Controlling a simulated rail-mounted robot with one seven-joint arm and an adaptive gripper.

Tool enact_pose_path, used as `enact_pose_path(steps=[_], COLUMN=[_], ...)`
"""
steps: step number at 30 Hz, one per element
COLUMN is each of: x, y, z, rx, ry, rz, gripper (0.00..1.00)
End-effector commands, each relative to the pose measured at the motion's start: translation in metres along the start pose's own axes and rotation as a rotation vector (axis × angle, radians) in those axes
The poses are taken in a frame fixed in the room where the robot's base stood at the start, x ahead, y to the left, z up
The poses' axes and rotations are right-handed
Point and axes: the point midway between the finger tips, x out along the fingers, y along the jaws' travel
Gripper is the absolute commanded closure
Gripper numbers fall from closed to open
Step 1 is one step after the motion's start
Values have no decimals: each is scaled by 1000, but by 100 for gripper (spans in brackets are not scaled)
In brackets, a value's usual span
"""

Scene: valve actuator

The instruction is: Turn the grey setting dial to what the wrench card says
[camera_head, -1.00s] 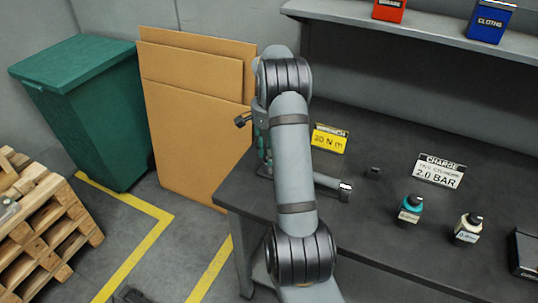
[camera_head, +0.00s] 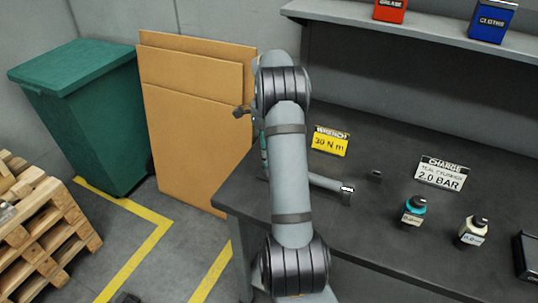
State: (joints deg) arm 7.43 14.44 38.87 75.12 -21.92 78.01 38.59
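The yellow wrench card (camera_head: 331,141) stands on the bench right of my arm. It is headed WRENCH and seems to read 30 N m, though the first digit is blurred. A grey bar (camera_head: 328,183), perhaps the wrench, lies below the card. Its right end has a dark block with a small white mark (camera_head: 347,189); its left part is hidden behind my arm. I cannot make out the grey setting dial for certain.
A CHARGE card (camera_head: 441,174) reading 2.0 BAR stands to the right. Left are cardboard sheets (camera_head: 200,130) and a green bin (camera_head: 85,120).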

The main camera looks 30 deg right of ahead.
Motion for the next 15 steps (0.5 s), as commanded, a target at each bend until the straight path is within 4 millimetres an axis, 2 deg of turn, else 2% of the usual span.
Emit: enact_pose_path(steps=[11, 12, 15], x=[-2, -2, -1], y=[-1, -1, -1], z=[-1, -1, 0], rx=[2, 2, 2], ry=[3, 3, 3], rz=[-4, -4, -4], gripper=[97, 69, 63])
